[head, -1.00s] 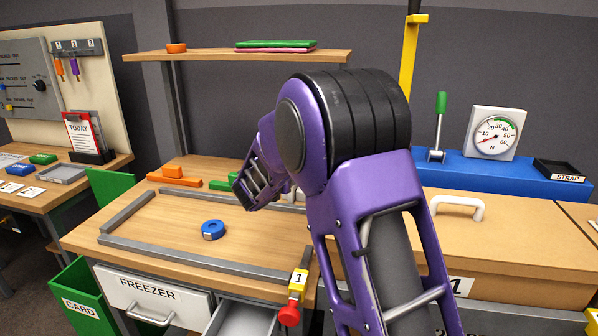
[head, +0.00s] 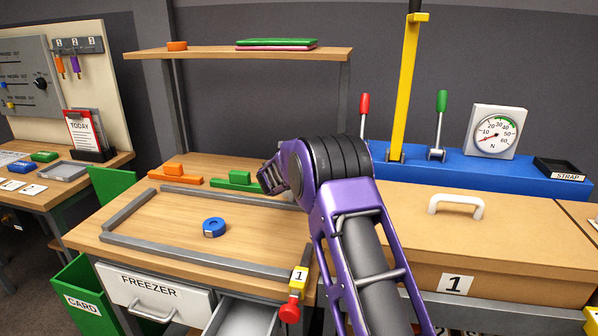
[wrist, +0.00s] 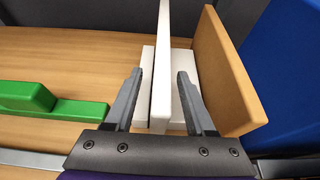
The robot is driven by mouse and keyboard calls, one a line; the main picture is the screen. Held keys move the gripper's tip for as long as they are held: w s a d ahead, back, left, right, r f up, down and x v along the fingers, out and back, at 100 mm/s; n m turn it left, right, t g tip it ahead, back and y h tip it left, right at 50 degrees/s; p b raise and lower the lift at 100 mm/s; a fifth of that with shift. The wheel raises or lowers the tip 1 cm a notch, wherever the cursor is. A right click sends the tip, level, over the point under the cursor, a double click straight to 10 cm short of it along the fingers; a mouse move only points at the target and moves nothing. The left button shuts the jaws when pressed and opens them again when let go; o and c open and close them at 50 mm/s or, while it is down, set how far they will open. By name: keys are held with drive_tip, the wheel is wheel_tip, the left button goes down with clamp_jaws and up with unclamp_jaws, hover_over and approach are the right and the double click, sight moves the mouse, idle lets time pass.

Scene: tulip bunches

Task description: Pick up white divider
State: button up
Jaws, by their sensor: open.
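The white divider (wrist: 163,65) shows in the wrist view as a thin upright plate with a flat white base (wrist: 178,83) on the wooden bench. My gripper (wrist: 160,76) is open, with one dark finger on each side of the plate and visible space between them and it. In the head view my gripper (head: 268,178) is at the back right of the bench, and my arm hides the divider there.
A green block (wrist: 45,103) lies left of my gripper in the wrist view. A tan board (wrist: 227,70) stands close on the right. Orange (head: 180,173) and green (head: 237,181) blocks and a blue tape roll (head: 214,227) are on the bench. A shelf (head: 220,54) hangs above.

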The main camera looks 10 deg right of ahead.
drive_tip(key=shift+x, duration=1)
clamp_jaws()
